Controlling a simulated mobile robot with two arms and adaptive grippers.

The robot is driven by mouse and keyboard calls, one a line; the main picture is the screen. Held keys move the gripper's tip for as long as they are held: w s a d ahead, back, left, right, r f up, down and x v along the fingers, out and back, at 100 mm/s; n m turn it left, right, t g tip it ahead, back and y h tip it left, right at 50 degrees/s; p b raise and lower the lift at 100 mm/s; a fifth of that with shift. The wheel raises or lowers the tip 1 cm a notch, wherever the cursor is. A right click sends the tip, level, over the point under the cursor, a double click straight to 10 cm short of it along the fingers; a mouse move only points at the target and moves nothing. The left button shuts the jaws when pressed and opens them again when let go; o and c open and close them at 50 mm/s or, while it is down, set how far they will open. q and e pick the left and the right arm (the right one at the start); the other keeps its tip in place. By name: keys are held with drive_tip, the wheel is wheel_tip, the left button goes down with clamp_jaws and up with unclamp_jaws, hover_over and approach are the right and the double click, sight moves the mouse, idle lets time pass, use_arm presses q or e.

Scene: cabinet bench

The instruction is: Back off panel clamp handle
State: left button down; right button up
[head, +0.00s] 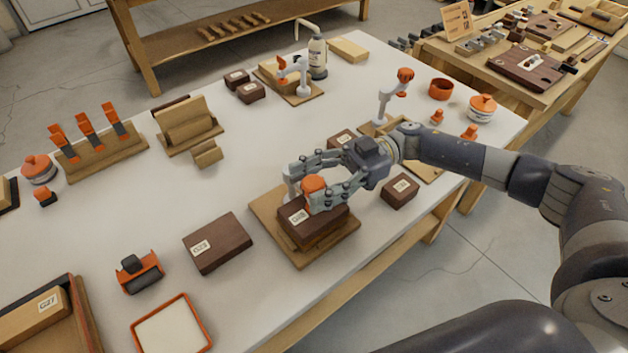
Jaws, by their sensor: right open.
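The near panel clamp stands on a wooden base board (335,243) near the table's front edge, with a dark brown block (312,228) on the board. Its orange handle (314,190) shows between the fingers of my right gripper (300,182). The gripper reaches in from the right and is open around the handle; I cannot tell whether a finger touches it. The grey clamp body (291,178) is partly hidden behind the fingers. My left gripper is not in view.
A brown block (218,244) lies left of the board and another (400,190) right of it. Two similar clamps stand behind, one at the back (303,80) and one at the right (388,95). An orange-rimmed tray (172,326) is at the front. White table surface is free around the middle.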

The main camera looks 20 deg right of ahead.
drive_tip(key=v, duration=1.2)
